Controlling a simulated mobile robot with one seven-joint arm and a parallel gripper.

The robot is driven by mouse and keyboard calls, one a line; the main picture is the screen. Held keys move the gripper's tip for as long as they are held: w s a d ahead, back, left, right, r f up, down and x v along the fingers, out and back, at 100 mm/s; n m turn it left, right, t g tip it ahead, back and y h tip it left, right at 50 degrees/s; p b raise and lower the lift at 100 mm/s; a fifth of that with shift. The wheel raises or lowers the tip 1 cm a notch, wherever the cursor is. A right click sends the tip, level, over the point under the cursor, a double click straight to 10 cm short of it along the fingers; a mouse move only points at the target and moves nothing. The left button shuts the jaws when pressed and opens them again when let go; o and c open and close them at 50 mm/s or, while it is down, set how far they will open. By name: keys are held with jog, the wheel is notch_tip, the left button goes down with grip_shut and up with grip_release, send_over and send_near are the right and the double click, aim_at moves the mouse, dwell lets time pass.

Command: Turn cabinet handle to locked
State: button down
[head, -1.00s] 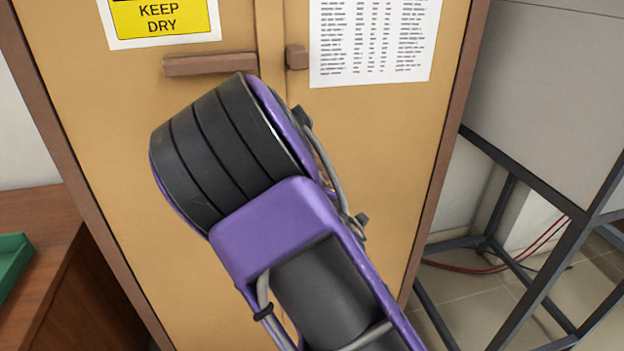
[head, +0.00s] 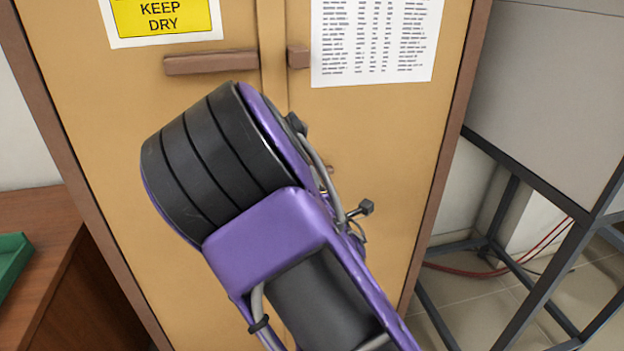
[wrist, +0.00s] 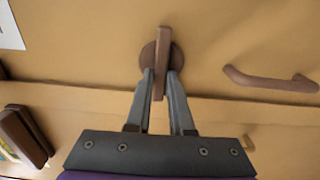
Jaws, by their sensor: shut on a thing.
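The cabinet handle (wrist: 163,45) is a brown bar on a round brown base, fixed to the tan cabinet (head: 390,150). In the wrist view the bar stands nearly upright, roughly square to the seam between the doors. My gripper (wrist: 161,78) is shut on the lower part of the bar, with one grey finger on each side. In the head view my purple and black arm hides the gripper and most of the handle.
A brown pull (wrist: 270,80) sits right of the handle in the wrist view. In the head view, a brown bar (head: 210,63) and block (head: 298,57) are higher up. A dark metal frame (head: 540,270) stands right, a wooden desk (head: 50,260) left.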

jog(key=shift+r, duration=0.1)
jog(key=c, duration=0.8)
grip_release()
